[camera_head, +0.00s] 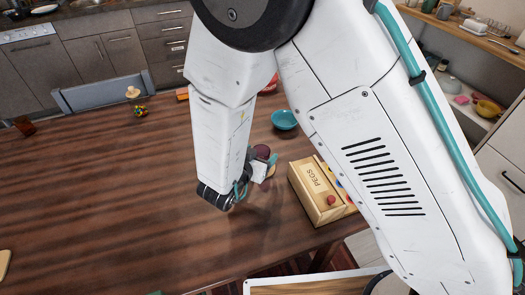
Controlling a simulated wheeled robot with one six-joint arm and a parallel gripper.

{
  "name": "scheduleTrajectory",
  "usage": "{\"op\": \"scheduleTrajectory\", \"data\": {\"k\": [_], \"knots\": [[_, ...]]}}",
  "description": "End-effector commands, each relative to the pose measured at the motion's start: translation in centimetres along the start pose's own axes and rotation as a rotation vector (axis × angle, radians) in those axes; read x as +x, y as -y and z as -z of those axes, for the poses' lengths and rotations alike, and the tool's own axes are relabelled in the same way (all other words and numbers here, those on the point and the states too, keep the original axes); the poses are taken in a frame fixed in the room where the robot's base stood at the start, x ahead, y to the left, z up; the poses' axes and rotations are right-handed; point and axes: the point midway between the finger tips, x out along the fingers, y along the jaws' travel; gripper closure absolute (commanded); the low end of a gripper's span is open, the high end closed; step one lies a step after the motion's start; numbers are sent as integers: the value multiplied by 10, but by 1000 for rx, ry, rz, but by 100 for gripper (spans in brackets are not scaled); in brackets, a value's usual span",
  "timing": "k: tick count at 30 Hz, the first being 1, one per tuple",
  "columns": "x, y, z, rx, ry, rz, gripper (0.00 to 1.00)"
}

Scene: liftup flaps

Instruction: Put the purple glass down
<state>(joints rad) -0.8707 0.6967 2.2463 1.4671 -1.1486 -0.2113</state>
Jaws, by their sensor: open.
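A dark purple rounded thing, likely the purple glass (262,151), shows at the end of my arm over the wooden table. My gripper (264,164) is open and right beside it, overlapping it in the picture. The fingers are small here and partly hidden by my own wrist, so I cannot tell whether they touch the glass. I also cannot tell whether the glass stands fully on the table.
A wooden box (306,187) marked PEGS sits just right of my gripper. A teal bowl (285,120) stands behind it. The table's (95,195) left middle is clear.

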Motion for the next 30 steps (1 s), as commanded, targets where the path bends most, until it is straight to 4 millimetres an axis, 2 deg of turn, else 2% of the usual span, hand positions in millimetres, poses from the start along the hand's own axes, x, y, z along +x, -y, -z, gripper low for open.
{"op": "scheduleTrajectory", "data": {"k": [1, 6, 13, 24, 26, 30], "knots": [[-13, 1, 0, -1, 0, 6, 30], [-49, 1, 0, -1, -1, 5, 30], [-79, 0, 0, -2, 0, 2, 30], [-83, 2, 2, 6, 10, 8, 30], [-79, 6, 8, 24, 38, 30, 30], [-67, 27, 40, 107, 179, 164, 30]]}}
